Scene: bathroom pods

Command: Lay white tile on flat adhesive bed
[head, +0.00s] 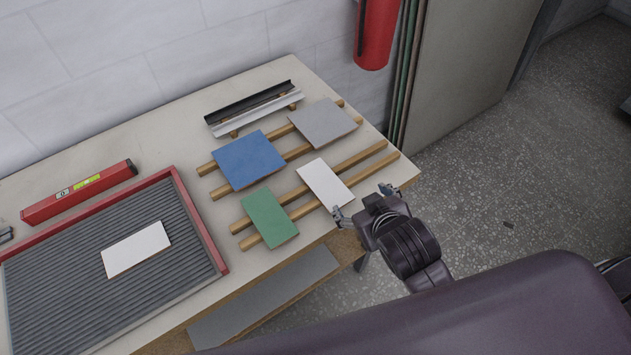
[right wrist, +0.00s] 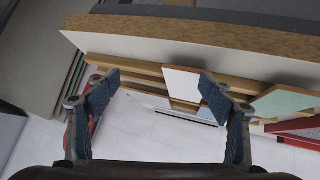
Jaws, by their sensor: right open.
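A white tile (head: 325,184) lies across two wooden rails (head: 372,155) near the right end of the bench; it also shows in the right wrist view (right wrist: 182,84). My right gripper (head: 364,203) is open and empty, just off the bench's front right edge and close to this tile. In the right wrist view the tile's near end shows beside one finger; I cannot tell whether they touch. Another white tile (head: 137,249) lies slightly turned on the grey ridged adhesive bed (head: 65,285), inside its red frame (head: 200,221). My left gripper is not seen.
On the rails lie a green tile (head: 269,218), a blue tile (head: 248,159) and a grey tile (head: 324,122). A metal channel (head: 255,109) lies behind them. A red spirit level (head: 79,192) lies behind the bed. A red cylinder (head: 376,35) hangs near the wall.

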